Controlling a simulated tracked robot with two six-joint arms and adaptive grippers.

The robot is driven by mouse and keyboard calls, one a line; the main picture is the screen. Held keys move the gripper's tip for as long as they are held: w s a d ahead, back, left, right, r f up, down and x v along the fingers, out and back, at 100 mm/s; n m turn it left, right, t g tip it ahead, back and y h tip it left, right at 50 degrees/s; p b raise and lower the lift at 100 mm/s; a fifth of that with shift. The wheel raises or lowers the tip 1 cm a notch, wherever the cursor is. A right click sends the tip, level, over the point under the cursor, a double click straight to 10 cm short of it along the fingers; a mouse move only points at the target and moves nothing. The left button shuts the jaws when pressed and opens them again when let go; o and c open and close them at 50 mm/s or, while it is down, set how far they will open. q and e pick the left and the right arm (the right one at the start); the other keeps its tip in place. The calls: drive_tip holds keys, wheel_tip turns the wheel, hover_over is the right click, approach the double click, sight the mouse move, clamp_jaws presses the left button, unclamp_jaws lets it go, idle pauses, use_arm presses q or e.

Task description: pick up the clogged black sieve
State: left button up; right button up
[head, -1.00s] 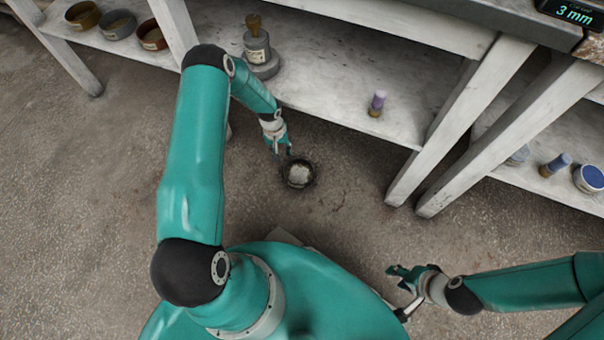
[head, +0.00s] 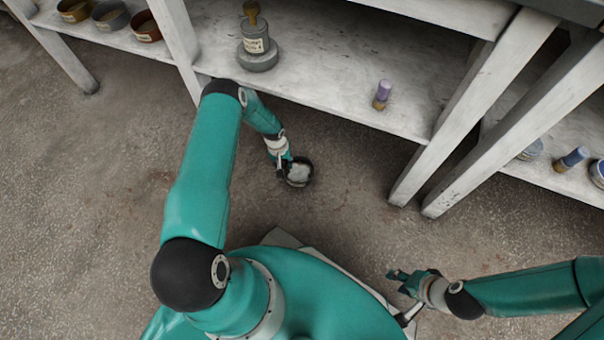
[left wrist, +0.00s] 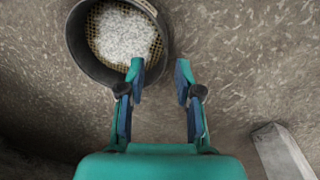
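The black sieve (head: 301,173) lies on the floor in front of the shelf, with a white clump in it. In the left wrist view the sieve (left wrist: 82,55) shows a round dark wall, a yellowish mesh and white grains heaped on it. My left gripper (head: 285,168) is at the sieve's left side in the head view. In the left wrist view my left gripper (left wrist: 160,72) is open; one fingertip overlaps the sieve's near rim and the other is outside it. Whether either touches is unclear. My right gripper (head: 396,282) looks open and empty, away from the sieve.
A whitish wooden shelf (head: 330,85) stands behind the sieve, its legs reaching the floor. It bears several labelled bowl-like sieves (head: 110,14), a grey weight-like thing with a brown handle (head: 257,45) and a purple-topped piece (head: 383,94). Floor right of the sieve is clear.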

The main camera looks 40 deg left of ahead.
use_arm(q)
wheel_tip(320, 180, down, 4)
drive_tip(key=shift+s+r+b, duration=0.1)
drive_tip(key=shift+b, duration=0.75)
clamp_jaws()
